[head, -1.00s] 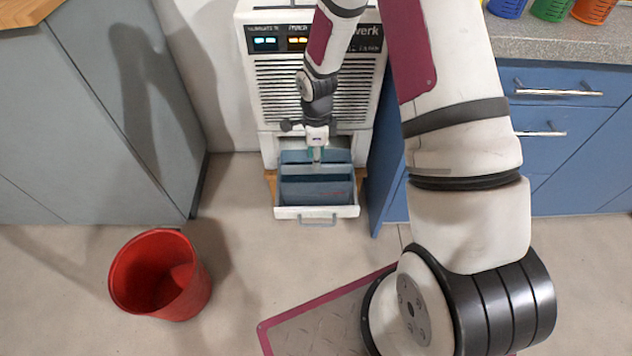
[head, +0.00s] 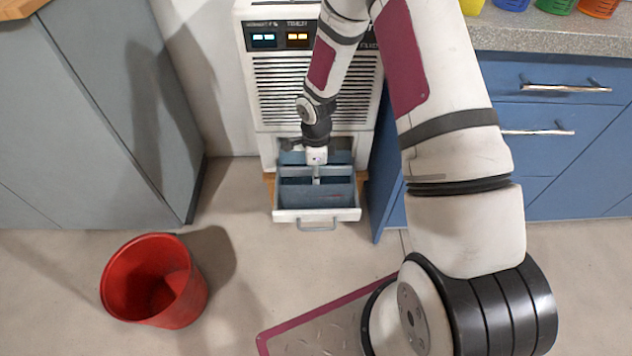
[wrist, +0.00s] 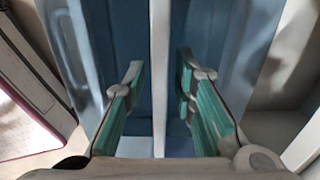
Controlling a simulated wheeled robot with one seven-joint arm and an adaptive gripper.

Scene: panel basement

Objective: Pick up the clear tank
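The clear tank (head: 335,192), bluish and see-through, sits in the pulled-out white drawer at the bottom of a white machine. A pale bar (wrist: 160,60) runs across the top of the tank in the wrist view, with blue tank space on both sides. My gripper (wrist: 162,95) is open, with one teal-padded finger on each side of this bar and a visible gap to each. In the head view my gripper (head: 316,172) points down over the tank; its fingertips are hard to make out there.
The white machine (head: 300,90) with a lit panel stands behind the drawer. Blue cabinets (head: 545,165) are close on the right, and a grey cabinet (head: 90,110) is on the left. A red bucket (head: 155,280) stands on open floor at the front left.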

